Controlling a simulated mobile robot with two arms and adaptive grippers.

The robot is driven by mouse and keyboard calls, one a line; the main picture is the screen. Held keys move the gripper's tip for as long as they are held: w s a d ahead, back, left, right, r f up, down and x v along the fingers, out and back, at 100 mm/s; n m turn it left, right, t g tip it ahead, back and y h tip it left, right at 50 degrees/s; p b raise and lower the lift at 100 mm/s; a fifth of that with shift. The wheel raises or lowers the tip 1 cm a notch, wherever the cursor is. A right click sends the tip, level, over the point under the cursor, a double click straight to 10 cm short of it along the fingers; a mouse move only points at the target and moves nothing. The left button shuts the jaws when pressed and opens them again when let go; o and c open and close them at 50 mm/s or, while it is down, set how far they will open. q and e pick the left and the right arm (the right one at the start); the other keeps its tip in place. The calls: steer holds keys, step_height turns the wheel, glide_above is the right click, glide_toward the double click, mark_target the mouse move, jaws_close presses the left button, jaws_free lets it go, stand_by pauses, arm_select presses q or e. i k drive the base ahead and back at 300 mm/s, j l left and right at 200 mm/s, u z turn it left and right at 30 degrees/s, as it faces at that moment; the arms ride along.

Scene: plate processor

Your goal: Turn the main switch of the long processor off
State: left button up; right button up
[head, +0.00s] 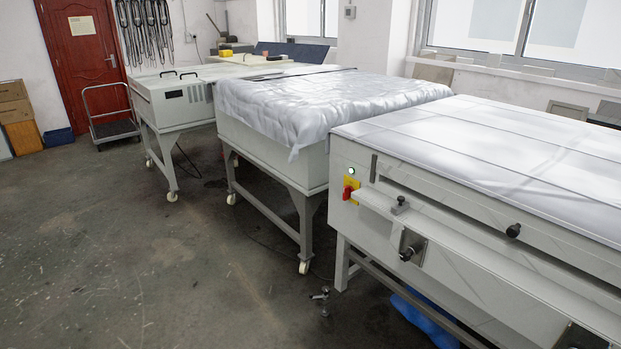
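A long white processor (470,235) fills the right side of the head view, near me. On its front panel, at the left end, is a main switch with a red knob (348,192) on a yellow plate (355,184). The exact angle of the knob is too small to tell. A small round indicator (351,171) just above it looks lit, white-green. Neither of my grippers shows in this view.
A sheet-covered machine (315,105) and another white machine (175,100) on casters stand farther left. A small metal fitting (322,298) rises by the processor's leg. A blue sheet (425,318) lies beneath the processor. The floor (130,240) at left is clear.

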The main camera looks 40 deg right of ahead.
mark_target(347, 190)
steer(key=i+j+z, duration=0.15)
steer(key=i+z, duration=0.35)
steer(key=i+j+z, duration=0.45)
steer(key=i, duration=0.2)
steer(key=i+j+z, duration=0.5)
